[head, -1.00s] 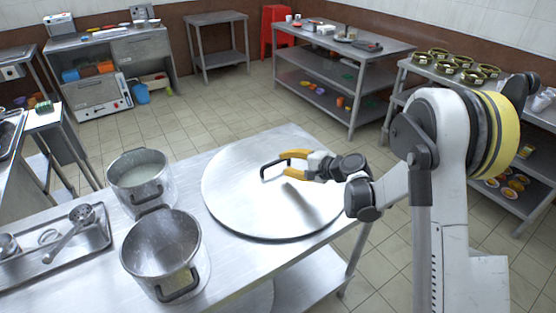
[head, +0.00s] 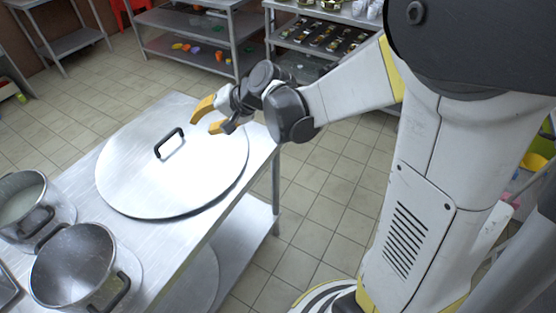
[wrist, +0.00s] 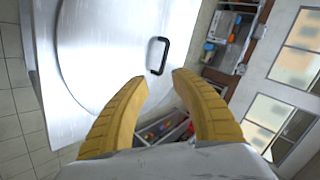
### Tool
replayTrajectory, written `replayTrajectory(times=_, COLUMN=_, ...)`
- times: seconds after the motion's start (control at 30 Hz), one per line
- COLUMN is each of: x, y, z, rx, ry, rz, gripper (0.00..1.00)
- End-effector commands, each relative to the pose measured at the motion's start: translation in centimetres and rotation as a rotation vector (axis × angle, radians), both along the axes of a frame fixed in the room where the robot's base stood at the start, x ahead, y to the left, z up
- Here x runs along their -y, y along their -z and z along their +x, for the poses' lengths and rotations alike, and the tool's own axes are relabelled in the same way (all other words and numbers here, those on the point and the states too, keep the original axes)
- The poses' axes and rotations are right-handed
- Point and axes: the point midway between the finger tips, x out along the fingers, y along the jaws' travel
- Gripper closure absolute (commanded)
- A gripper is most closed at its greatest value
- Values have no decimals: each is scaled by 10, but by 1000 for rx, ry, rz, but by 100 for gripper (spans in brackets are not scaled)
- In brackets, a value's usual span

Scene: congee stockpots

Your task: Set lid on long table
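The large round metal lid (head: 150,180) lies flat on the long steel table (head: 212,232), close to its right edge. Its black handle (head: 169,143) stands up near the middle. My gripper (head: 204,117) is open and empty, above the right far part of the lid and to the right of the handle, apart from it. In the wrist view my two yellow fingers (wrist: 160,85) are spread with nothing between them. The lid (wrist: 110,50) and handle (wrist: 158,56) show there beyond the fingertips.
Two steel pots stand left of the lid, one with pale contents (head: 25,208) and one empty-looking (head: 75,268). A lower shelf (head: 235,235) runs under the table. Steel shelving (head: 200,30) stands at the back across open tiled floor (head: 320,200).

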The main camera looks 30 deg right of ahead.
Motion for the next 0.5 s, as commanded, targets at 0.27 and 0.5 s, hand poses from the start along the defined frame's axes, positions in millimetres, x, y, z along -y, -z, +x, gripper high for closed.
replayTrajectory(times=0.27, x=44, y=-39, z=-121, rx=55, ry=-100, rz=-413, gripper=69)
replayTrajectory(times=0.5, x=84, y=-38, z=-204, rx=88, ry=-184, rz=-712, gripper=69)
